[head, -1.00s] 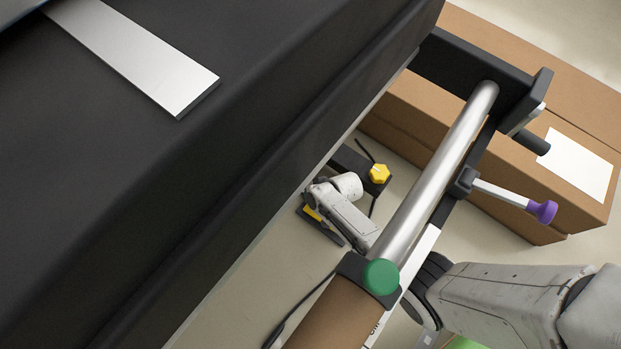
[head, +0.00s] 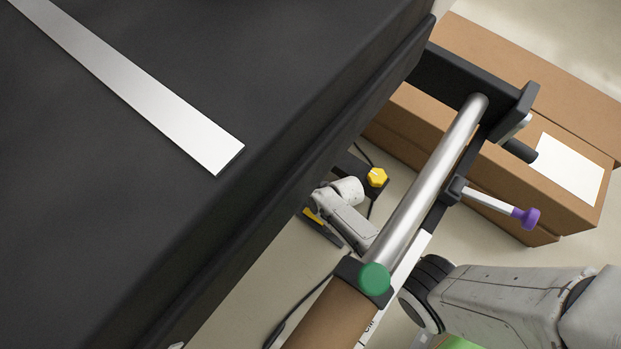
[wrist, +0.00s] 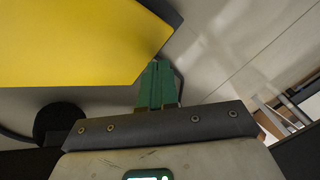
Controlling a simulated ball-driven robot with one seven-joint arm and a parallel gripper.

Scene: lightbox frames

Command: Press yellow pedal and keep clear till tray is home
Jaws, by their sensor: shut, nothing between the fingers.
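The yellow pedal (head: 313,215) shows in the head view as a small strip on a dark base on the floor, mostly hidden by my white wrist. In the wrist view, a large yellow plate (wrist: 75,42), seemingly the pedal, fills the upper left. My gripper (wrist: 157,66) has its green fingers shut and empty, tips at the plate's lower right edge; I cannot tell whether they touch it. The gripper's fingers are hidden in the head view. A large black body with a silver strip (head: 215,150) fills the upper left; I cannot tell if it is the tray.
A yellow knob (head: 377,177) on a black box sits beyond my wrist. A steel roller bar (head: 430,180) with a green cap (head: 375,279) crosses above my arm. A purple-tipped lever (head: 526,217) sticks out right. Cardboard boxes (head: 470,150) stand behind. A cable lies on the floor.

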